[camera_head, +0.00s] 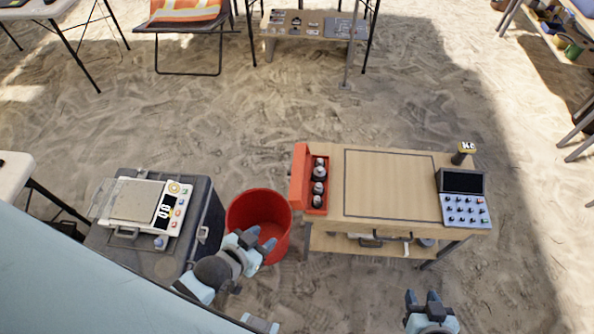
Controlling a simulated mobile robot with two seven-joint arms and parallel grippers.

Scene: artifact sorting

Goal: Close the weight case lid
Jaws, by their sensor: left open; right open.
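The red weight case (323,203) stands at the left end of the wooden table. Its lid (299,177) is up, standing on the left side of the case. Several metal weights (319,173) sit in a row inside. My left gripper (258,241) is open and empty, in front of the red bucket in this view, left of and nearer than the case. My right gripper (423,297) is open and empty, in front of the table's near edge, over the sand. Neither gripper touches the case.
The wooden table (390,188) also bears a keypad device (463,198) and a small dark object (462,153) on the right. A red bucket (275,204) stands left of the table. A scale (150,205) rests on a dark box (206,225) farther left.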

